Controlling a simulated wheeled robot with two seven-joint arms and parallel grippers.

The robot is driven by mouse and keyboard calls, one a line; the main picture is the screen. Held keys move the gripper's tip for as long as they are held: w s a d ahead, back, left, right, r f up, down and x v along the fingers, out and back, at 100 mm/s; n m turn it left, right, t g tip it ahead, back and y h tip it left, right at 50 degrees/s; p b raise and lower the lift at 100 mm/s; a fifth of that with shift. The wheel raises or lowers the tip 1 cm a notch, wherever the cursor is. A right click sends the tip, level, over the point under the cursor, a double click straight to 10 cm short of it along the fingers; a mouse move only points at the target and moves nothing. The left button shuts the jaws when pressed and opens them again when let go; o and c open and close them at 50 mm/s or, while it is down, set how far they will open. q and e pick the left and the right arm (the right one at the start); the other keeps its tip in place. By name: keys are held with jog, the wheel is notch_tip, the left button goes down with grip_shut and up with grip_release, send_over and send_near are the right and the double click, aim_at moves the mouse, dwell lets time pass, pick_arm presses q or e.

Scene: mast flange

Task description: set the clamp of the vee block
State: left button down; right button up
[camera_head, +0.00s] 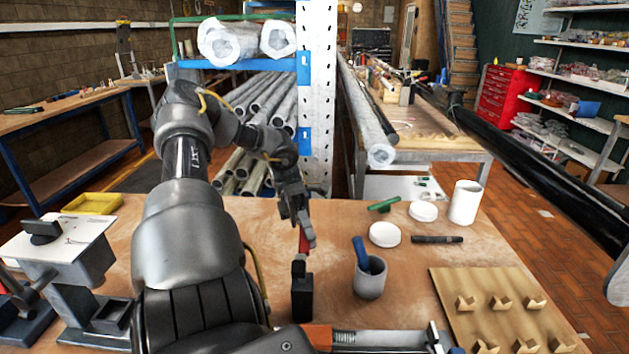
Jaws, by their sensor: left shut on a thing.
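My left gripper (306,238) is over the middle of the wooden table, pointing down. It is shut on a small red piece (303,243), mostly hidden by the fingers. Just below stands a small black upright block (302,297) with a stepped top; I cannot tell whether the red piece touches it. At the left, a grey block-like fixture (83,262) carries a pale plate with a black knob (43,231). I cannot tell for certain which part is the vee block or its clamp. My right gripper is not in view.
A grey cup (370,281) holds a blue-handled tool. A wooden board (448,292) bears several notched wooden blocks. White lids (384,234), a white cup (465,202) and a black marker-like rod (437,239) lie behind. An orange-and-metal bar tool (375,340) lies at the front edge.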

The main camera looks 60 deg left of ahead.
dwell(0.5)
pick_arm(q)
jog(key=c, duration=1.6)
grip_release()
jog(key=shift+c, duration=0.2)
jog(key=o, duration=0.4)
jog(key=shift+w+f, duration=0.15)
jog(key=shift+w, duration=0.05)
jog(key=shift+s, duration=0.1)
